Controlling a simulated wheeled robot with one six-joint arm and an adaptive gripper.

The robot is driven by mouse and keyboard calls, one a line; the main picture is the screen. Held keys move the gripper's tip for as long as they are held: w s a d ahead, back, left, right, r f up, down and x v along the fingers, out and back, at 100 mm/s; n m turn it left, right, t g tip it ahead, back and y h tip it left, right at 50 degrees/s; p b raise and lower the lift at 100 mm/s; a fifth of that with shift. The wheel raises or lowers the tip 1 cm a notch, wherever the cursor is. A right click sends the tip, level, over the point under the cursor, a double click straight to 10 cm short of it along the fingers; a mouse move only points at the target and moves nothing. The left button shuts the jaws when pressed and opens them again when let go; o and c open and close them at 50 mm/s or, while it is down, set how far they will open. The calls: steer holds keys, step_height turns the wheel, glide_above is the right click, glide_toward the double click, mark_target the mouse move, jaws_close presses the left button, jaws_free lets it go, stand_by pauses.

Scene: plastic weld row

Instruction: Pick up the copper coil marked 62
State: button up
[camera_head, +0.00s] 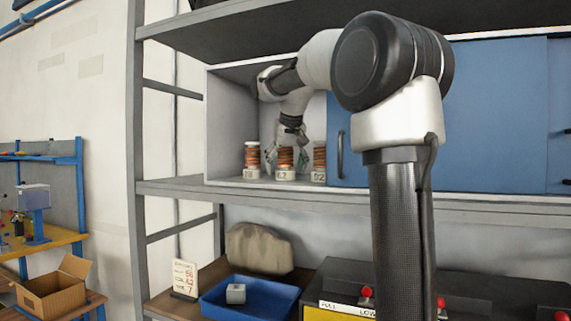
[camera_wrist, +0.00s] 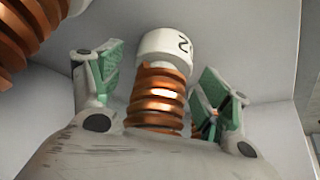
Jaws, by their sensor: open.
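Three copper coils on white bases stand in a row inside the open left part of the cabinet. The middle coil (camera_head: 285,160) has a base mark ending in 2; its first digit is unclear. My gripper (camera_head: 286,156) reaches in from above, open, with a finger on either side of this coil. In the wrist view the coil (camera_wrist: 157,97) stands between the green-padded fingers of my gripper (camera_wrist: 162,82), with gaps on both sides. Its white base shows part of a 2.
The left coil (camera_head: 252,158) and right coil (camera_head: 319,160) stand close on either side. A neighbour coil (camera_wrist: 28,35) shows in the wrist view. The blue sliding door (camera_head: 480,120) covers the cabinet's right part. Below are a blue tray (camera_head: 225,309) and a number card (camera_head: 185,279).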

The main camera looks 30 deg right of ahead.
steer(key=c, duration=1.3)
steer(key=shift+c, duration=0.5)
steer(key=shift+r, duration=0.15)
